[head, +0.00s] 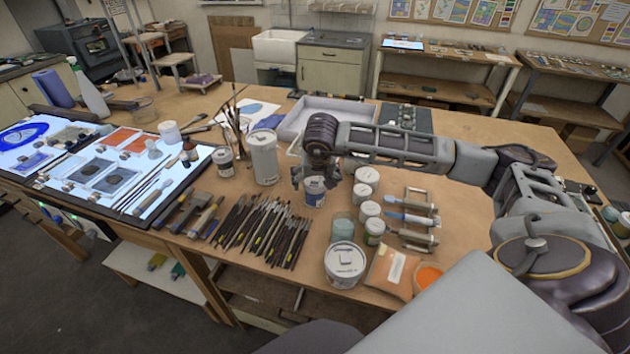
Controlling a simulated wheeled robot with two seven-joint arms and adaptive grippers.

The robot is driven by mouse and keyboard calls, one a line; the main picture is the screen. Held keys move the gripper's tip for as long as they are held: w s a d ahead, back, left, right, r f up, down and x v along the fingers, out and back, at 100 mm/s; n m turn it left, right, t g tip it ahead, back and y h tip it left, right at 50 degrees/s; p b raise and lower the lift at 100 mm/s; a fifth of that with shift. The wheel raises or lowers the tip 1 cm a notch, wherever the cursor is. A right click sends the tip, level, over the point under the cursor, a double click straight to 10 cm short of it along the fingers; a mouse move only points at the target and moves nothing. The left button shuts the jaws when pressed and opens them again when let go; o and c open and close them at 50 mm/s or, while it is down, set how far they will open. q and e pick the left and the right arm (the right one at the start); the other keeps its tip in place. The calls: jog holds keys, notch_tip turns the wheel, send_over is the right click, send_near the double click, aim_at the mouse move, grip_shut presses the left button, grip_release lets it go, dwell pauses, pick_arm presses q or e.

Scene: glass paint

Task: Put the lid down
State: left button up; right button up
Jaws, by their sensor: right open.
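My right gripper (316,172) points down over the middle of the table, at the top of a small jar with a blue label (314,195). It is open, and its fingers are around or just above the jar's top; I cannot tell whether they touch it. The jar stands upright. A separate lid cannot be made out; the gripper hides the jar's top. My left gripper is not in view.
Several white-lidded jars (367,176) stand right of the gripper, with a large tub (345,264) in front. A tall white can (264,157) and a small dark-labelled jar (225,162) stand left. Many brushes (262,230) lie in front. A white tray (325,112) is behind.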

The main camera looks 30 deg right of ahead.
aim_at(316, 181)
dwell(0.4)
jog(key=c, duration=1)
jog(key=shift+r, duration=0.1)
notch_tip(316, 181, up, 10)
jog(key=b, duration=0.1)
jog(key=shift+b, duration=0.35)
